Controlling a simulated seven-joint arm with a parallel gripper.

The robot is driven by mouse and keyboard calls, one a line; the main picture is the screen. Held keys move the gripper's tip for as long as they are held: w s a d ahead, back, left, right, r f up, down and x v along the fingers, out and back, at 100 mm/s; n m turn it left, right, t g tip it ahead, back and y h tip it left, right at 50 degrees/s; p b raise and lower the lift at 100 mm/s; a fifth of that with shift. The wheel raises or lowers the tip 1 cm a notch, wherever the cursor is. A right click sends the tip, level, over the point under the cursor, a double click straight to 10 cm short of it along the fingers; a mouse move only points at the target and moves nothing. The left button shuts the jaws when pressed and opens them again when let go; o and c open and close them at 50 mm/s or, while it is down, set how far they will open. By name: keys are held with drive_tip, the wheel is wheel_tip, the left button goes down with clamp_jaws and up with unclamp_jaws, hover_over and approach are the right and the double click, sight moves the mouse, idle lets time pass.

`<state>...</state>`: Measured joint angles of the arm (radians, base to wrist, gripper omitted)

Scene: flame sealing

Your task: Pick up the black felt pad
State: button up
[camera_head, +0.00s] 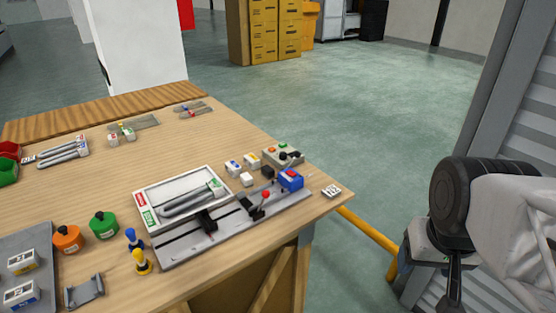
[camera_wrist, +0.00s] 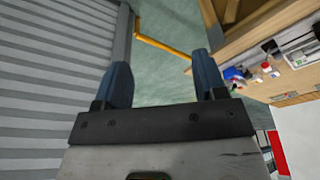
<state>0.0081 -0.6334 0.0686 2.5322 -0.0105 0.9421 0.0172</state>
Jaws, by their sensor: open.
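A small dark block (camera_head: 267,172) sits on the wooden table near its right corner, among small white blocks; it may be the black felt pad, but it is too small to be sure. My gripper (camera_wrist: 161,78) is open and empty in the wrist view, its two dark blue fingers spread apart over the floor. In the head view my arm is at the far right, off the table and well apart from the dark block. The block cannot be made out in the wrist view.
A white tray (camera_head: 150,192) holds grey tubes. Orange and green bottles (camera_head: 103,225) stand left. A corrugated grey wall (camera_wrist: 55,90) is beside my gripper.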

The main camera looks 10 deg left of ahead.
idle(0.3)
drive_tip(key=w+a+r+n, duration=0.1)
drive_tip(key=w+a+r, duration=0.1)
drive_tip(key=w, duration=0.6)
drive_tip(key=w+a+r+n, duration=0.1)
drive_tip(key=w+a+r, duration=0.15)
drive_tip(key=w, duration=0.55)
drive_tip(key=n+g, duration=0.3)
drive_tip(key=n, duration=0.4)
hover_over(267, 168)
wheel_tip(267, 168, down, 22)
drive_tip(key=shift+d+r, duration=0.15)
drive_tip(key=shift+r, duration=0.05)
drive_tip(key=shift+f, duration=0.1)
drive_tip(key=shift+f, duration=1.3)
